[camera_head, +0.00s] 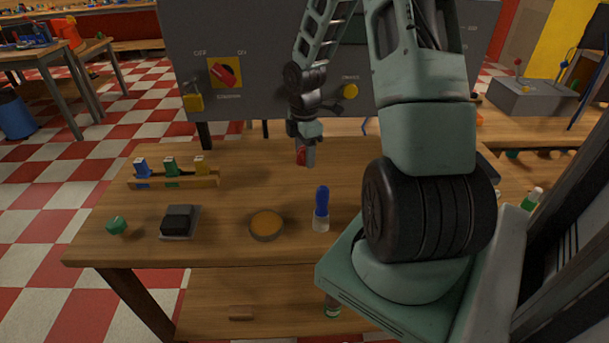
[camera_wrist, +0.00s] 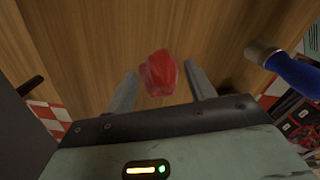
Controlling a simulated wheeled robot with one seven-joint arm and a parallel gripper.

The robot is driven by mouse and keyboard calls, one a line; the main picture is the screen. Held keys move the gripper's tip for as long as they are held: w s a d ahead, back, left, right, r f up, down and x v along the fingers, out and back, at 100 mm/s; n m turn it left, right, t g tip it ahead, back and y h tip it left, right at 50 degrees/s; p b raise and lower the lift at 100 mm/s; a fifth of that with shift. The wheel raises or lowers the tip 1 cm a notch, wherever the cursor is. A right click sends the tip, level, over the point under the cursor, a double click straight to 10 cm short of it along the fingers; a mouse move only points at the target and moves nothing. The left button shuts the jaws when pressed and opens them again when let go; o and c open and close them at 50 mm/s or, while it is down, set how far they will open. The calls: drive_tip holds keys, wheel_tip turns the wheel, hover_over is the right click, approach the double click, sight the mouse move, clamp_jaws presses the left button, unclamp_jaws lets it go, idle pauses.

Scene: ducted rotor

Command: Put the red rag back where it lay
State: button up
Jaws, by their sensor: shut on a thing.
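The red rag (camera_wrist: 160,74) is a small crumpled bundle between the two fingers of my gripper (camera_wrist: 162,88) in the wrist view. In the head view a bit of the red rag (camera_head: 300,157) shows beside the fingers of my gripper (camera_head: 309,155), over the back middle of the wooden table (camera_head: 250,175). My gripper is shut on the rag and points down. I cannot tell whether the rag touches the tabletop. Most of the rag is hidden by the fingers in the head view.
A rack (camera_head: 172,181) with blue, green and yellow pieces stands at left. In front are a green ball (camera_head: 116,225), a black block (camera_head: 179,218), a round tin (camera_head: 266,225) and a blue-topped bottle (camera_head: 321,208). A grey panel (camera_head: 270,95) stands behind. Tabletop between rack and gripper is clear.

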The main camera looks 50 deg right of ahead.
sight(304, 180)
drive_tip(key=shift+f, duration=3.25)
drive_tip(key=shift+f, duration=0.2)
drive_tip(key=o, duration=1)
drive_tip(key=shift+c, duration=0.2)
drive_tip(key=shift+r, duration=0.1)
